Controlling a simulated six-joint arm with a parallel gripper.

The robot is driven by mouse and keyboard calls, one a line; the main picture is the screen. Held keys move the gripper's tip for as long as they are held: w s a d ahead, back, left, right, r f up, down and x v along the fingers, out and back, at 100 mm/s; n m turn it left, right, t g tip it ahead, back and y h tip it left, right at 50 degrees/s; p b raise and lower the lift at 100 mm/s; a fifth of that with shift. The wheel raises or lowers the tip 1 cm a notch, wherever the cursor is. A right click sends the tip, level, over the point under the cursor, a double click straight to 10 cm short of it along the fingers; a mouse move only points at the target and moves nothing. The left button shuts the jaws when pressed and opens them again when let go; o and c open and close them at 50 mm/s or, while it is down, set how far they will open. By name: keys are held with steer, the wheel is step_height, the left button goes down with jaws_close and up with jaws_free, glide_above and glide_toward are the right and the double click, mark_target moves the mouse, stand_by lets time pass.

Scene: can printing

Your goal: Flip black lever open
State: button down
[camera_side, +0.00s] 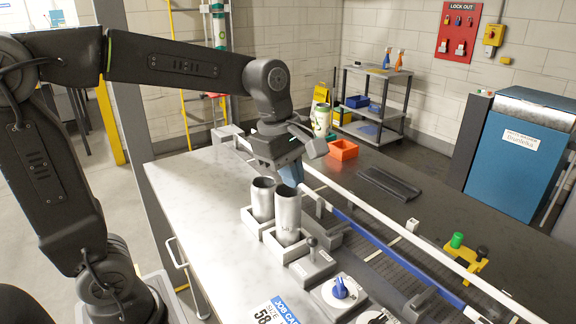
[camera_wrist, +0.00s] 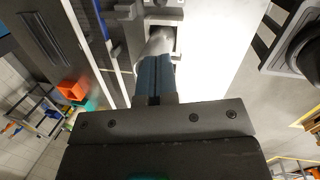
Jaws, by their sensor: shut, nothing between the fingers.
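A small lever with a black knob (camera_side: 312,243) stands upright on a grey base on the worktop, just right of and in front of the cans. It is the black lever that I can make out, and I cannot pick it out in the wrist view. My gripper (camera_side: 292,174) points down with its blue fingers together and empty. It is above and behind the front silver can (camera_side: 287,217), left of and higher than the lever. In the wrist view the closed fingers (camera_wrist: 155,72) overlap a silver can (camera_wrist: 155,46); contact cannot be told.
A second silver can (camera_side: 262,198) stands in a grey holder beside the front one. A blue knob (camera_side: 341,288) sits in front of the lever. A conveyor with a blue rail (camera_side: 370,235) runs along the right. The worktop (camera_side: 205,215) is bare at left.

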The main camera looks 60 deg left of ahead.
steer(key=w+d+f+g, duration=0.2)
steer(key=w+g, duration=0.3)
steer(key=w, duration=0.7)
glide_above(313, 250)
steer(key=w, duration=0.4)
steer(key=shift+m+y, duration=0.4)
steer(key=f, duration=0.6)
steer(key=a+f, duration=0.1)
steer(key=f, duration=0.3)
steer(key=shift+s+f, duration=0.1)
steer(key=shift+s, duration=0.05)
steer(key=shift+s+d+f, duration=0.1)
steer(key=shift+s+f, duration=0.05)
steer(key=shift+s, duration=0.35)
steer(key=shift+s, duration=0.1)
